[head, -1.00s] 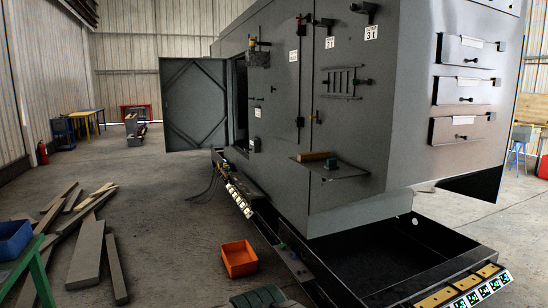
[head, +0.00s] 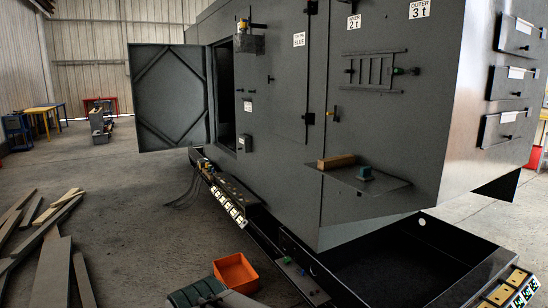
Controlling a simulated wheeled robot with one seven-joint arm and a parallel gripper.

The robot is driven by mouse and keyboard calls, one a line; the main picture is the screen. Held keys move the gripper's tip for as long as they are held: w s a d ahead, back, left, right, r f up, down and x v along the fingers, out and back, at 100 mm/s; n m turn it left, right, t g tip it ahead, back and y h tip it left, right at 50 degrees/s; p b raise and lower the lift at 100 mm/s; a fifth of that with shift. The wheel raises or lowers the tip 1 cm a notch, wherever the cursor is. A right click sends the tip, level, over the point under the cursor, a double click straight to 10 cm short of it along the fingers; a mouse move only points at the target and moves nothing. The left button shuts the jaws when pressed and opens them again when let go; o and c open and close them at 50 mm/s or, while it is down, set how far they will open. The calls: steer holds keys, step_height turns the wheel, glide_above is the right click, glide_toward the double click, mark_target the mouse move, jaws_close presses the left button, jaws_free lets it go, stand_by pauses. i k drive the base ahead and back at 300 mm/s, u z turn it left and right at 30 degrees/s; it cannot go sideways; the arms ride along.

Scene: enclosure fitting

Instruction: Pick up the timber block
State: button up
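The timber block (head: 337,162) is a small light-brown bar. My gripper does not show in this view.
An orange bin (head: 236,272) stands on the floor, with a dark green object (head: 200,292) at the bottom edge. A black open tray (head: 400,262) juts out below the shelf. Loose planks (head: 52,272) lie at left. The mid-left floor is clear.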

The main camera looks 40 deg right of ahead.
mark_target(324, 164)
steer(key=z, duration=0.2)
steer(key=i, duration=1.5)
steer(key=z, duration=1.35)
steer(key=i, duration=0.95)
steer(key=z, duration=0.9)
